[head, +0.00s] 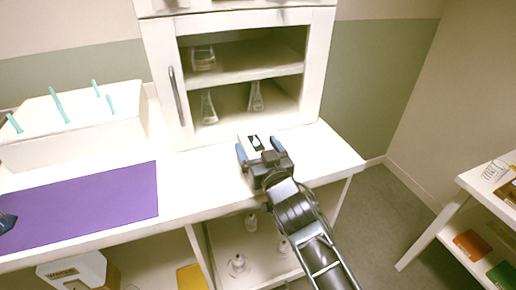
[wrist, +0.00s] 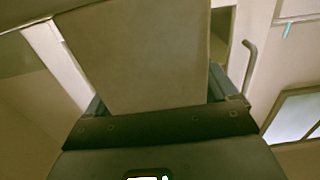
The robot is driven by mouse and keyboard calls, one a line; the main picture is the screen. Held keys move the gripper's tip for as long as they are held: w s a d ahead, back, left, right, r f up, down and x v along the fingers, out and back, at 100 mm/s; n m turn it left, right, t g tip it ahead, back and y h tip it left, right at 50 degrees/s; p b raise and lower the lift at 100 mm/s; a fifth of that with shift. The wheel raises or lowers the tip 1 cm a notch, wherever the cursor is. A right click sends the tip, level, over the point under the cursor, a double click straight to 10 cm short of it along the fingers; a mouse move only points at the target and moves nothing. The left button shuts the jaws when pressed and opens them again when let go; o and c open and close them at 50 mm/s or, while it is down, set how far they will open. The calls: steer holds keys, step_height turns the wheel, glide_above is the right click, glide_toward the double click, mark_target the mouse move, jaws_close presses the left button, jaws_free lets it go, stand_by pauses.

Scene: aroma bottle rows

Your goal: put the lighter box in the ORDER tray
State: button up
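My gripper (head: 259,149) is over the right part of the white counter, in front of the open cabinet. Its blue fingers stand on either side of a pale box (head: 247,138) with a dark and teal label. In the wrist view the box (wrist: 145,55) fills the space between the fingers, and the gripper looks shut on it. I cannot tell from these frames whether it is the lighter box, or whether it touches the counter. No tray marked ORDER can be read in either view.
The open cabinet (head: 243,63) holds glassware on two shelves. A purple mat (head: 85,207) lies on the counter, left of my gripper. Behind it stands a white block (head: 95,138) with teal sticks. A side table (head: 476,182) at the right bears a glass (head: 494,170).

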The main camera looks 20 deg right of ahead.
steer(key=shift+o, duration=1)
steer(key=shift+r, duration=0.1)
steer(key=s+b, duration=0.1)
steer(key=s, duration=1.1)
steer(key=shift+b, duration=0.35)
